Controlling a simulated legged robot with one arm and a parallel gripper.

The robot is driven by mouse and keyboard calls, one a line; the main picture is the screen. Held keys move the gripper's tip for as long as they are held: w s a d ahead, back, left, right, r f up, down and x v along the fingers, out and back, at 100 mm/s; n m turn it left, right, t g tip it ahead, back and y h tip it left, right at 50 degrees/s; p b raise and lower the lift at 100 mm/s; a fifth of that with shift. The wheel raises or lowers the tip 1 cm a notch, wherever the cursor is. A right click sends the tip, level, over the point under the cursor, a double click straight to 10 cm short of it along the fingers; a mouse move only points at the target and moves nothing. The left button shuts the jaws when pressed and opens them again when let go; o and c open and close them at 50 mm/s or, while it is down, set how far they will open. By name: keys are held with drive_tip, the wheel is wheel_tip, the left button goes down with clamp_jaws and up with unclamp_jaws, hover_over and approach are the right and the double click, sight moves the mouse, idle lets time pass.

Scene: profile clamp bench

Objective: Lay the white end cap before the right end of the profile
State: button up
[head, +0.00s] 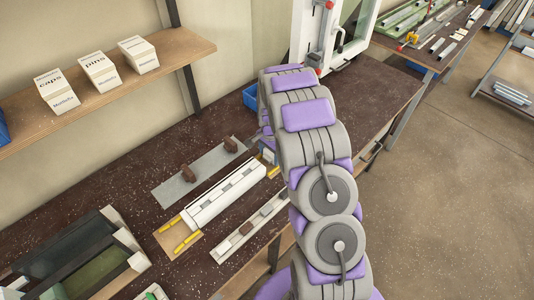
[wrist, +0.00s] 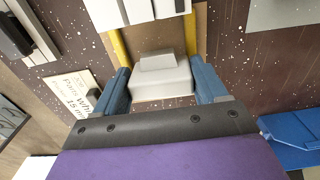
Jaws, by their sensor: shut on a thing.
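The white profile (head: 212,197) lies lengthwise on a wooden board (head: 168,238) on the dark speckled bench, with yellow pieces (head: 187,242) at its ends. In the wrist view the profile's end (wrist: 130,10) shows at the top edge. My gripper (wrist: 160,82) has its blue fingers on either side of the white end cap (wrist: 160,72) and is shut on it. The cap is in front of the profile end, with a strip of board showing between them. Yellow bars flank this gap. In the head view my arm hides the cap; whether it touches the board is unclear.
A grey plate with brown blocks (head: 200,172) lies behind the profile, and a grey rail (head: 247,232) lies in front. A blue bin (wrist: 293,138) and a printed label (wrist: 75,95) are beside my gripper. A shelf with boxes (head: 98,68) hangs above.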

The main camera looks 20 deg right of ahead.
drive_tip(key=shift+d+f, duration=0.2)
drive_tip(key=shift+d, duration=0.45)
drive_tip(key=shift+a+r, duration=0.2)
drive_tip(key=shift+a, duration=0.8)
drive_tip(key=shift+s+a, duration=0.1)
drive_tip(key=shift+a, duration=0.15)
drive_tip(key=shift+c, duration=0.6)
drive_tip(key=shift+d+f, duration=0.1)
drive_tip(key=shift+d, duration=0.35)
drive_tip(key=shift+a, duration=0.1)
drive_tip(key=shift+a, duration=0.4)
drive_tip(key=shift+d+p, duration=0.3)
drive_tip(key=shift+d, duration=0.55)
drive_tip(key=shift+f, duration=0.2)
